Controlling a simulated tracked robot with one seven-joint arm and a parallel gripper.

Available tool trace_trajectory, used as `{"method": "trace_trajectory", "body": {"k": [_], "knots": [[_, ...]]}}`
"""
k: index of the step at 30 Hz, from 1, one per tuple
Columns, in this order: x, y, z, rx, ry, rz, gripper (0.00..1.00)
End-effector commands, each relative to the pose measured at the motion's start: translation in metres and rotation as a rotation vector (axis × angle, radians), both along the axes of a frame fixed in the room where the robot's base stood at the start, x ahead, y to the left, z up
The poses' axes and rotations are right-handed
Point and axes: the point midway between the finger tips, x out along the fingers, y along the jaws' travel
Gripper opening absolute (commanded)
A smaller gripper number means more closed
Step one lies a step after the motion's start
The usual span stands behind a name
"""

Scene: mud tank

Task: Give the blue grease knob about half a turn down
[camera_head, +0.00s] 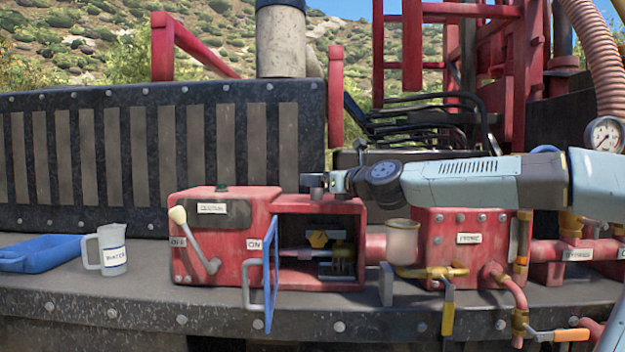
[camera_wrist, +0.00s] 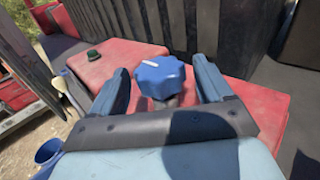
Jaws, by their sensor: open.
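The blue grease knob (camera_wrist: 165,80) is a lobed blue cap with a short white mark on its upper left edge, seen in the wrist view. It stands above the red housing. My gripper (camera_wrist: 160,68) is open, with one blue-grey finger on each side of the knob. A gap shows between the knob and each finger. In the head view my gripper (camera_head: 318,181) is over the top of the red box (camera_head: 232,258), reaching in from the right. I cannot make out the blue knob there; my gripper seems to hide it.
The box has a lever (camera_head: 196,240) between OFF and ON labels, and a blue-framed door (camera_head: 270,275) swung outward. A grey cup (camera_head: 402,243) stands below my arm. A measuring jug (camera_head: 108,250) and blue tray (camera_head: 38,253) are at left. A black slatted wall (camera_head: 160,150) rises behind.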

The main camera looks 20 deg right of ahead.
Motion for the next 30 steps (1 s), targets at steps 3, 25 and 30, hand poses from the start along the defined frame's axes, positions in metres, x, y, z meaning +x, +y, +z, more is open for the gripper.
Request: {"method": "trace_trajectory", "body": {"k": [3, 25, 30], "knots": [[0.012, 0.007, 0.0, -0.001, 0.0, 0.002, 0.79], [0.031, 0.016, 0.0, 0.0, 0.0, 0.001, 0.7], [0.031, 0.016, 0.0, 0.0, 0.0, 0.001, 0.54]]}}
